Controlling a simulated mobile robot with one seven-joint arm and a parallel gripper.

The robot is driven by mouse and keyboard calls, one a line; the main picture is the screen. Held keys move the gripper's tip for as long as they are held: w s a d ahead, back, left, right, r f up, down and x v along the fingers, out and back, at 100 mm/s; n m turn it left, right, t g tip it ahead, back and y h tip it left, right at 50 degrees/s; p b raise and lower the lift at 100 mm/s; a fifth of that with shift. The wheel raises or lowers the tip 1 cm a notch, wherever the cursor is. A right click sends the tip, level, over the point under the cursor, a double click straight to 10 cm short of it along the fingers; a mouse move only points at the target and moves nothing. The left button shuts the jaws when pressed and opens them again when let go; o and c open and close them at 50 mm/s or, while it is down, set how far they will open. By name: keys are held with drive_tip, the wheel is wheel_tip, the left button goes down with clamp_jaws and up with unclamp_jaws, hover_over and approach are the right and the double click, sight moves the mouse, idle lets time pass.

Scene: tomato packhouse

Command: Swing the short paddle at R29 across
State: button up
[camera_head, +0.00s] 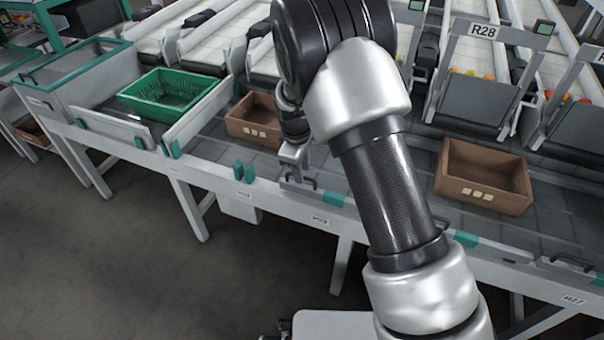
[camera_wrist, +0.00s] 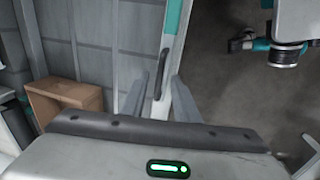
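A short dark paddle handle (camera_head: 300,183) sits at the bench's front edge below my gripper, beside the edge label that is too small to read. In the wrist view the dark handle (camera_wrist: 163,72) stands out between my two fingers. My gripper (camera_head: 296,166) points down over that handle. In the wrist view my gripper (camera_wrist: 158,98) has its fingers apart, one on each side of the handle; whether they touch it I cannot tell. The R29 sign does not show; my arm covers part of the lanes. The R28 sign (camera_head: 482,31) is to the right.
A brown crate (camera_head: 248,128) stands left of my gripper, another crate (camera_head: 484,200) to the right. A green basket (camera_head: 140,106) is at the left. A similar dark handle (camera_head: 571,262) lies on the edge at the right. The floor (camera_head: 130,250) in front is clear.

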drive_tip(key=shift+w+f, duration=0.1)
drive_tip(key=shift+f, duration=0.35)
clamp_jaws()
